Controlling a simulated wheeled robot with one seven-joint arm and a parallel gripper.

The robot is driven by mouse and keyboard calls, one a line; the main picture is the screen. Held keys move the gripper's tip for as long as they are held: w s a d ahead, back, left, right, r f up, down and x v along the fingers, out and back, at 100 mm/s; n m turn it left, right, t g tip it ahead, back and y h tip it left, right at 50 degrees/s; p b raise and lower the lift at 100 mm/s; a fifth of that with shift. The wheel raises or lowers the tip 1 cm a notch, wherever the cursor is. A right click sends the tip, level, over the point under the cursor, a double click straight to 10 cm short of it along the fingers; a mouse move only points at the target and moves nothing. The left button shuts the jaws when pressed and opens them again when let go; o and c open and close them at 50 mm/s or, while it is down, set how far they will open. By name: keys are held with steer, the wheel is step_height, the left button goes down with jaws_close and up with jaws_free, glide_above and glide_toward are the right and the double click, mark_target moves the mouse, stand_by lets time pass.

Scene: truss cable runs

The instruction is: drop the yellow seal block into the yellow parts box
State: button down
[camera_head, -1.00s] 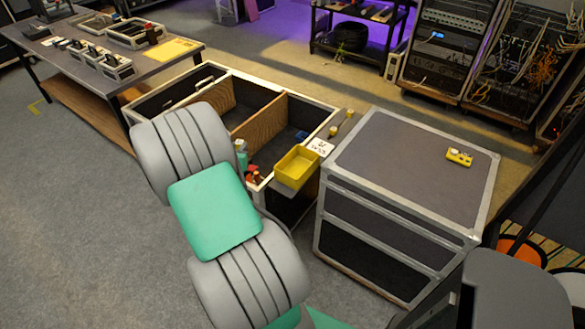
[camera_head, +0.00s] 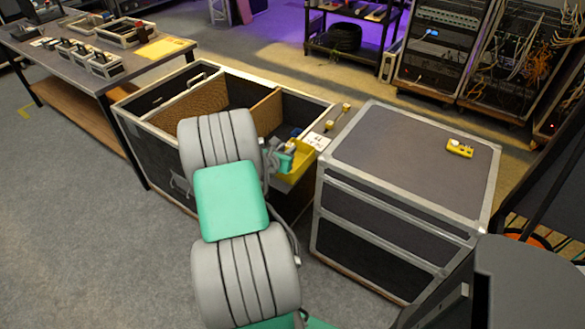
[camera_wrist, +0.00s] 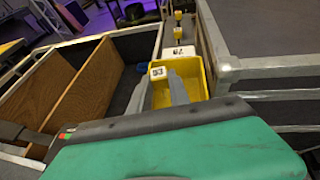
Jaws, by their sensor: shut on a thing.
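The yellow parts box (camera_head: 303,158) is an open bin at the near right corner of the large open case. It also shows in the wrist view (camera_wrist: 203,82). My gripper (camera_head: 285,158) overlaps the left part of the box in the head view. In the wrist view, my gripper's fingers (camera_wrist: 160,82) reach across the box and close on a small block, the yellow seal block (camera_wrist: 158,73). Its white marked face shows, and little of its yellow. The block appears over the box's left far part. Its exact height is unclear, and in the head view it is hidden.
A white marked card (camera_head: 318,141) lies just behind the box. The open case (camera_head: 150,140) has wooden dividers (camera_head: 266,112). A closed grey case (camera_head: 400,150) stands close on the right, with a yellow device (camera_head: 460,148) on top. A workbench (camera_head: 150,62) stands at the left back.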

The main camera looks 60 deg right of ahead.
steer(key=c, duration=1.1)
jaws_free()
steer(key=shift+c, duration=0.2)
steer(key=v, duration=0.7)
steer(key=shift+a+p, duration=0.4)
steer(key=shift+r, duration=0.2)
